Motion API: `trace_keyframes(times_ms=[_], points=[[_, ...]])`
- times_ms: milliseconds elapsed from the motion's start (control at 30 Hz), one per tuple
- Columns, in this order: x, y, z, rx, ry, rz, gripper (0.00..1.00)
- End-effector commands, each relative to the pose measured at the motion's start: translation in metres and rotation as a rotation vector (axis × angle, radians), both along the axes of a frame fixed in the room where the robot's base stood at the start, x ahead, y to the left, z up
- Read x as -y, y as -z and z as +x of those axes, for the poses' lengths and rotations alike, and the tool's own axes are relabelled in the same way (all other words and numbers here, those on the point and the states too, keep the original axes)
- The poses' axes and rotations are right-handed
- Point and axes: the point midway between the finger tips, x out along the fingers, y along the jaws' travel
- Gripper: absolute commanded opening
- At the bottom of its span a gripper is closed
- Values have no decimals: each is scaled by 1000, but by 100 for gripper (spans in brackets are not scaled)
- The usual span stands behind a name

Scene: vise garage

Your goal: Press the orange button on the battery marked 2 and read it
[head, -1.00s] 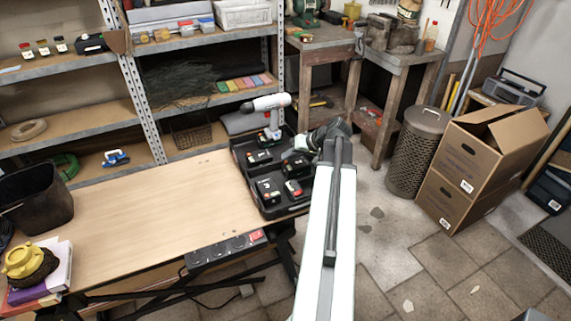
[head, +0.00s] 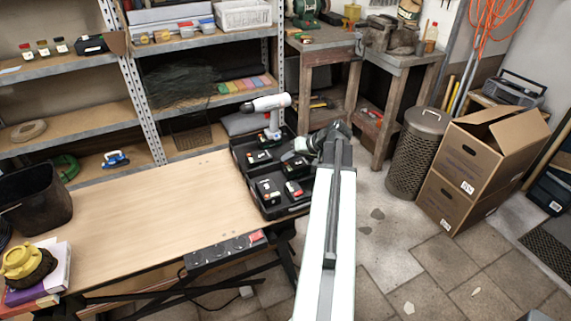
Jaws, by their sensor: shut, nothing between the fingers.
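A black tray (head: 247,178) at the right end of the workbench holds several dark batteries with small white and red marks. One battery (head: 260,158) lies at the upper left of the tray, another (head: 268,188) at the lower left, and another (head: 293,188) at the lower right. The marks are too small to read, so I cannot tell which is marked 2. My gripper (head: 290,155) is shut and empty, over the upper right part of the tray. It hides part of a battery there; I cannot tell whether it touches it.
A white drill (head: 270,110) stands upright at the tray's far end. The wooden workbench (head: 150,210) is clear left of the tray. A black bin (head: 38,200) is at its far left. Cardboard boxes (head: 465,190) and a metal basket (head: 416,155) stand on the floor to the right.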

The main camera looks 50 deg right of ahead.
Motion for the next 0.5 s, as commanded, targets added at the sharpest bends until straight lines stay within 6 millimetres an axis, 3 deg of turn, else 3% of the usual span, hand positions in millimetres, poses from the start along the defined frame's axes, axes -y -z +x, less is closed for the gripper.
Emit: trace_keyframes(times_ms=[500], points=[[0,-4,0,-1,-1,0,0]])
